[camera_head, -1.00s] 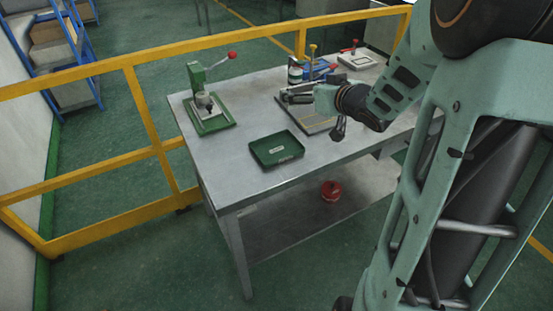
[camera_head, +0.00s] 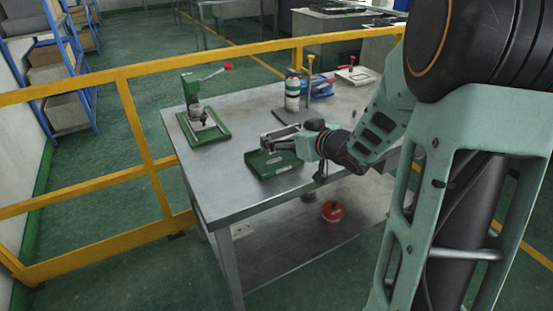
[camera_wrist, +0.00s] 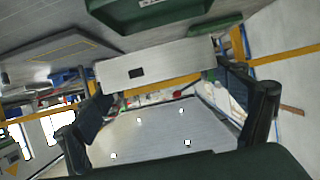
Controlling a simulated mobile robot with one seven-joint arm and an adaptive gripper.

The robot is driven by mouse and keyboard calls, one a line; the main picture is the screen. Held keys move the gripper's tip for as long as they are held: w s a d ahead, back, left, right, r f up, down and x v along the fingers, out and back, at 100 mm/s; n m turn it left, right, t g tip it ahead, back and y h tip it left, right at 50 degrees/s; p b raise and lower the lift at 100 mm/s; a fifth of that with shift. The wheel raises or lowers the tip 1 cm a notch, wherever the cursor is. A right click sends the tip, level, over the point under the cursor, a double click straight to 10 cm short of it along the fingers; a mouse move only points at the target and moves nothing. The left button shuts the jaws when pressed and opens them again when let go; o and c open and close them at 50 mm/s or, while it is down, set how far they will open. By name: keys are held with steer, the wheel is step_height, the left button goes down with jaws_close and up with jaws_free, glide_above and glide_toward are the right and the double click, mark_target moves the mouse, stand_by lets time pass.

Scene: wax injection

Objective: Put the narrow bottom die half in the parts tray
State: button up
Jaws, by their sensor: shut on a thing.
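My gripper (camera_head: 291,142) is shut on the narrow bottom die half (camera_head: 277,147), a grey metal piece, and holds it over the green parts tray (camera_head: 272,170). In the wrist view the die half (camera_wrist: 180,68) lies between the two dark fingers of my gripper (camera_wrist: 165,98); it shows a pale grey edge with a small dark square recess. A larger grey face with several small bright spots shows below that edge. The green parts tray also shows at the top of the wrist view (camera_wrist: 165,22). The gripper and die half hide part of the tray; whether they touch it I cannot tell.
A green press (camera_head: 195,110) with a red-knobbed lever stands at the table's left. A bottle (camera_head: 292,95), a blue clamp (camera_head: 320,87) and a white-based tool (camera_head: 357,75) stand behind my gripper. A yellow rail (camera_head: 130,78) runs behind the table. The table's front left is clear.

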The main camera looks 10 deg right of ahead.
steer(key=a+f, duration=0.1)
steer(key=w+a+f, duration=0.1)
steer(key=shift+w+a+f+b, duration=0.1)
steer(key=shift+f+b, duration=0.3)
steer(key=shift+w+a+f+b, duration=0.15)
steer(key=shift+f+b, duration=0.2)
steer(key=shift+f, duration=0.55)
steer(key=shift+a+f+b, duration=0.1)
steer(key=shift+f+b, duration=0.25)
steer(key=shift+f, duration=0.55)
steer(key=shift+f, duration=0.25)
steer(key=o, duration=1.4)
steer(key=shift+c, duration=0.2)
